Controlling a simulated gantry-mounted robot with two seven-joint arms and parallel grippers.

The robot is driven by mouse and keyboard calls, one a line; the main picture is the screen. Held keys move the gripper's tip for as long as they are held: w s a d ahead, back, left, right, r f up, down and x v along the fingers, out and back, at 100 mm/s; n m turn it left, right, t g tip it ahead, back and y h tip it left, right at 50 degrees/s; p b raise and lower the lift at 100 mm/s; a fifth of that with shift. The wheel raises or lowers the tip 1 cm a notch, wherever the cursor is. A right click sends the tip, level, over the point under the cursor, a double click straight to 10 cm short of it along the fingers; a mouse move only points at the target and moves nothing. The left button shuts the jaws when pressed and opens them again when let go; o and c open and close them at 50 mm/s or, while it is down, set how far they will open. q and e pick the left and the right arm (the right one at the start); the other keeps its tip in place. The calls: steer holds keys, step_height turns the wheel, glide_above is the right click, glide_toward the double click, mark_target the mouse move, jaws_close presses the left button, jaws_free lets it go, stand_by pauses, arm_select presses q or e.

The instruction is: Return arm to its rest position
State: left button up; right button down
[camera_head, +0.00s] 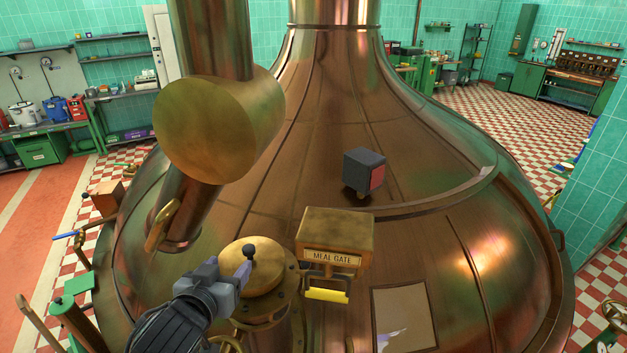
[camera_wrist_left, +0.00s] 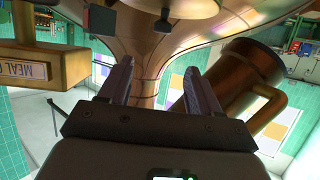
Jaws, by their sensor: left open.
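My left gripper (camera_head: 240,271) comes in from the lower left in the head view, beside a round brass lid (camera_head: 262,268) with a small black knob (camera_head: 249,251). In the head view its fingertips overlap the lid and knob; whether they touch cannot be told. In the left wrist view the two fingers (camera_wrist_left: 160,85) stand wide apart with nothing gripped between them. A brass box labelled MEAL GATE (camera_head: 334,242), with a yellow bar (camera_head: 327,296) below it, is right of the gripper. The box also shows at the left of the wrist view (camera_wrist_left: 45,52). My right gripper is not in view.
The large copper kettle (camera_head: 440,225) fills the middle. A thick copper pipe (camera_head: 215,125) with a curved brass handle (camera_head: 161,228) rises left of the lid. A dark box with a red face (camera_head: 364,172) sits farther back. Green benches (camera_head: 40,148) line the left wall.

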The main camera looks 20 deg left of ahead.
arm_select(q)
steer(key=s+d+f+m+g+p, duration=0.1)
steer(key=s+f, duration=0.2)
steer(key=f, duration=0.1)
steer(key=s+d+f+g+h+p, duration=0.1)
steer(key=s+d+f+g+p, duration=0.1)
steer(key=s+f, duration=0.2)
steer(key=s+d+f+m+g+p, duration=0.1)
steer(key=s+f+g, duration=0.1)
steer(key=f, duration=0.4)
steer(key=shift+s+d+m+h, duration=0.3)
steer(key=shift+s+h, duration=0.1)
steer(key=shift+s, duration=0.3)
steer(key=s+d+f+g+p, duration=0.1)
steer(key=s+f, duration=0.1)
steer(key=s, duration=0.2)
steer(key=s+d+f+m+g+p, duration=0.1)
steer(key=s+f+g, duration=0.1)
steer(key=s+f, duration=0.1)
steer(key=s+d+f+g+h+p, duration=0.1)
steer(key=s+f, duration=0.1)
steer(key=s, duration=0.4)
steer(key=shift+d+f+m+g, duration=0.2)
steer(key=shift+d+m+g, duration=0.05)
steer(key=shift+m+g, duration=0.15)
steer(key=shift+o, duration=0.2)
steer(key=shift+w, duration=0.1)
